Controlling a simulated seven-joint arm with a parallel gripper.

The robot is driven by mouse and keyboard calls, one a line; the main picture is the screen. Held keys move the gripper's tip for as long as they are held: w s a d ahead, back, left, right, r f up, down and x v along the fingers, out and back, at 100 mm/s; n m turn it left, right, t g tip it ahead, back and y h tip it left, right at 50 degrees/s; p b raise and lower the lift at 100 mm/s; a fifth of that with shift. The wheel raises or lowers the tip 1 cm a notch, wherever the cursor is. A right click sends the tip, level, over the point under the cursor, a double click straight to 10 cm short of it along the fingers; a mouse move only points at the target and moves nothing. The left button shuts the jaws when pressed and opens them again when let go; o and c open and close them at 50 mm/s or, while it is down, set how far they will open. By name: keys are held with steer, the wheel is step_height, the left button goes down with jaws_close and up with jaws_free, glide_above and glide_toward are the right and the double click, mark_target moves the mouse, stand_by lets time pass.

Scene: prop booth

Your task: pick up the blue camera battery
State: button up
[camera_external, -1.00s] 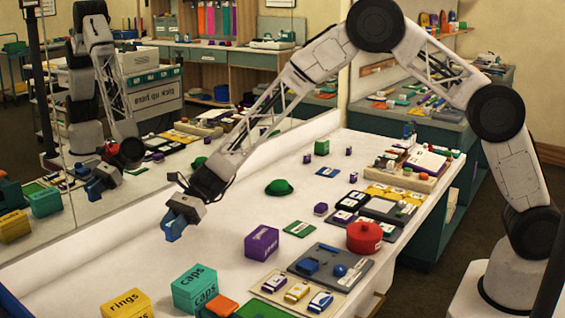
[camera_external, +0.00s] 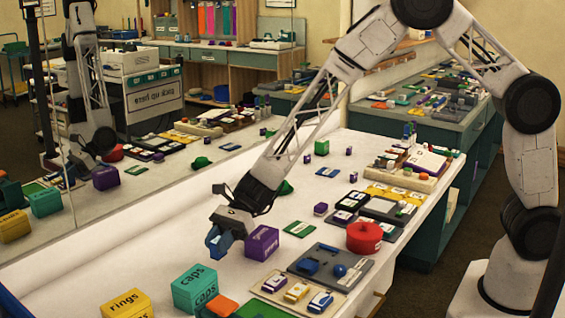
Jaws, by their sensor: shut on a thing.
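My gripper (camera_external: 217,246) is at the centre left, above the white table and just left of the purple box. It is shut, with a blue thing (camera_external: 213,240) at its jaws. The blue of the jaws and of what they hold run together, so I cannot tell the held thing's outline or whether it is the camera battery.
A purple box (camera_external: 262,243) stands right beside my gripper. Teal (camera_external: 195,288) and yellow (camera_external: 126,304) boxes stand in front. A grey tray (camera_external: 325,252) and a red round pot (camera_external: 364,237) are to the right. A mirror wall runs behind. The table's left part is clear.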

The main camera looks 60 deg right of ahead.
steer(key=shift+s, duration=1.55)
